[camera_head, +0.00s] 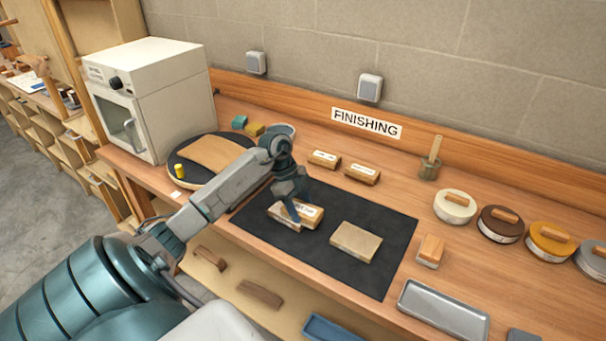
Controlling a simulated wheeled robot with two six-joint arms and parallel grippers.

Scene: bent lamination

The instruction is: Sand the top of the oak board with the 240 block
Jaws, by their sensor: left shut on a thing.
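My left gripper (291,209) points down over the dark mat (389,262) and is shut on a wooden block (312,214) with a white label. The label's writing is too small to read. The held block is at a pale board (284,222) on the mat; I cannot tell whether it touches the board's top. A second pale board (356,241) lies flat on the mat to the right, clear of the gripper. I cannot tell which board is oak. Two more labelled blocks, one (324,159) and another (362,175), lie behind the mat. My right gripper is not in view.
A white oven-like box (165,90) and a round dark turntable (186,170) bearing a thin brown sheet (212,153) stand left. A wood-topped block (430,250), metal tray (443,309) and several tins (455,206) lie right. A brush pot (429,168) stands behind.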

